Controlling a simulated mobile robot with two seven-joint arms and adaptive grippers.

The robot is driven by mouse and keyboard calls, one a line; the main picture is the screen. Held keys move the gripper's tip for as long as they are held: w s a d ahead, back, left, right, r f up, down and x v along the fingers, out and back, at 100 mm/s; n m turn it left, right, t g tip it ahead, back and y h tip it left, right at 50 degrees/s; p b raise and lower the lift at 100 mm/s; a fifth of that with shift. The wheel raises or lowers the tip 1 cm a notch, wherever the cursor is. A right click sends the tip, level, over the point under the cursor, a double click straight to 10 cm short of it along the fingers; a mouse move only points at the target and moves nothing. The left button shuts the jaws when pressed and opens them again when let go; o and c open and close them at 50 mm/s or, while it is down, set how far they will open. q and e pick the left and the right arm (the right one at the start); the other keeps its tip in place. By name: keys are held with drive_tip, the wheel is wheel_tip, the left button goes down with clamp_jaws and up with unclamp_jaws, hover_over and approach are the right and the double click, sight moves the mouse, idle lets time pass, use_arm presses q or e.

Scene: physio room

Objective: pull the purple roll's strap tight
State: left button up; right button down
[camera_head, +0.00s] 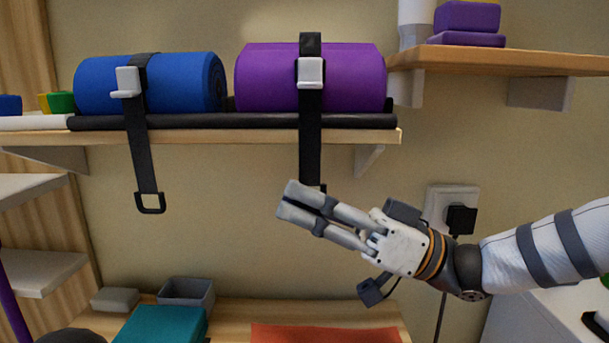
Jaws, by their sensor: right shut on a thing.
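The purple roll (262,80) lies on the upper wall shelf. A black strap (310,150) goes over it through a light grey buckle (310,72), and its tail hangs straight down past the shelf edge. My right gripper (291,203), coming in from the right, is shut on the lower end of this strap, below the shelf. The fingers hide the end of the strap, so any ring there barely shows. My left gripper is not in view.
A blue roll (180,82) on the same shelf (230,137) has its own strap with a hanging ring (150,204). A wall socket (452,205) with a plug is behind my right wrist. A lower surface holds a teal block (160,325) and a grey bin (187,292).

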drive_tip(key=shift+w+f, duration=0.15)
drive_tip(key=shift+f, duration=1)
drive_tip(key=c, duration=1.8)
unclamp_jaws()
drive_tip(key=shift+o, duration=0.2)
drive_tip(key=shift+d, duration=0.1)
drive_tip(key=v, duration=1.2)
drive_tip(key=shift+r, duration=0.1)
